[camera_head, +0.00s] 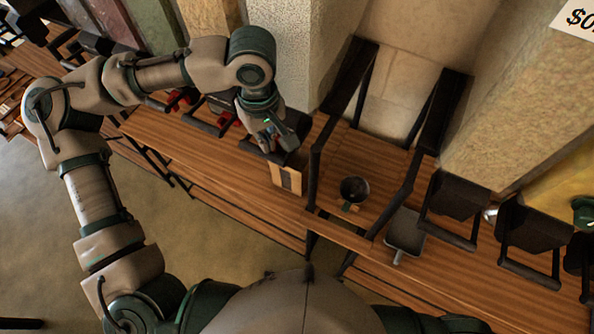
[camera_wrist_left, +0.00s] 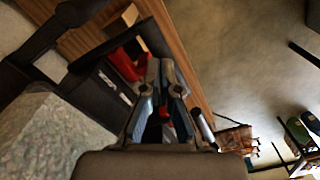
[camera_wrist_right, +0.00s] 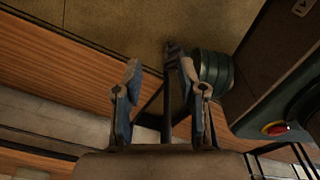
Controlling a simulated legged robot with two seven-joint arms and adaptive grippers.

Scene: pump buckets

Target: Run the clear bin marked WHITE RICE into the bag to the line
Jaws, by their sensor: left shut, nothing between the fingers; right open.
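The clear bin (camera_head: 285,45) full of pale grains stands at the back of the counter; no WHITE RICE wording is readable. Its black spout part (camera_head: 287,150) hangs above a brown paper bag (camera_head: 289,180) with a dark front patch, upright on the counter. My left gripper (camera_head: 270,138) is shut and empty in front of the spout. In the left wrist view, its closed fingertips (camera_wrist_left: 163,68) are beside a red handle (camera_wrist_left: 128,64) on the black dispenser; contact is unclear. The bag's fill level is hidden. My right gripper (camera_wrist_right: 158,75) is open and empty in the right wrist view.
A dark round bowl (camera_head: 354,189) sits on the wooden counter (camera_head: 215,165) inside a black frame (camera_head: 315,165). A grey scoop (camera_head: 404,235) lies to its right. More bins with black spouts (camera_head: 455,197) line the counter. The floor in front is open.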

